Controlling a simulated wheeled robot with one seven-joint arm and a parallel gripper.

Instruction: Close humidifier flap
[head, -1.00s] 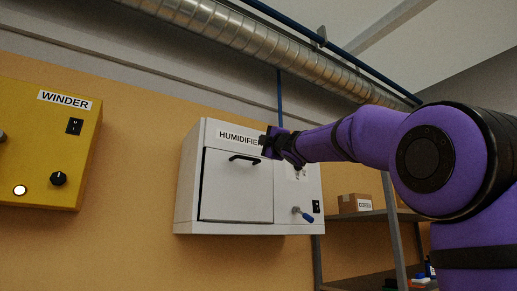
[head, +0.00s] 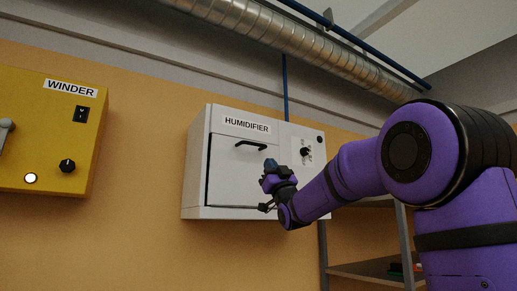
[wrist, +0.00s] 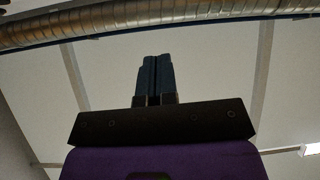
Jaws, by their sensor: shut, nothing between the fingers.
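The white humidifier (head: 198,165) hangs on the orange wall in the head view, labelled HUMIDIFIER. Its front flap (head: 230,180) has a black bar handle (head: 251,145) near its top edge. The flap is up across the front, with a dark line along its left edge; I cannot tell whether it is fully flush. My gripper (head: 270,164) points upward in front of the flap's right part, below and right of the handle. Its fingers are together and empty, also in the wrist view (wrist: 155,76). My wrist hides the flap's lower right corner.
A black knob (head: 305,152) is on the humidifier's right panel. The yellow winder box (head: 40,125) is at the left. A metal duct (head: 300,50) and a blue pipe run overhead. Shelving (head: 365,271) stands behind my arm at the right.

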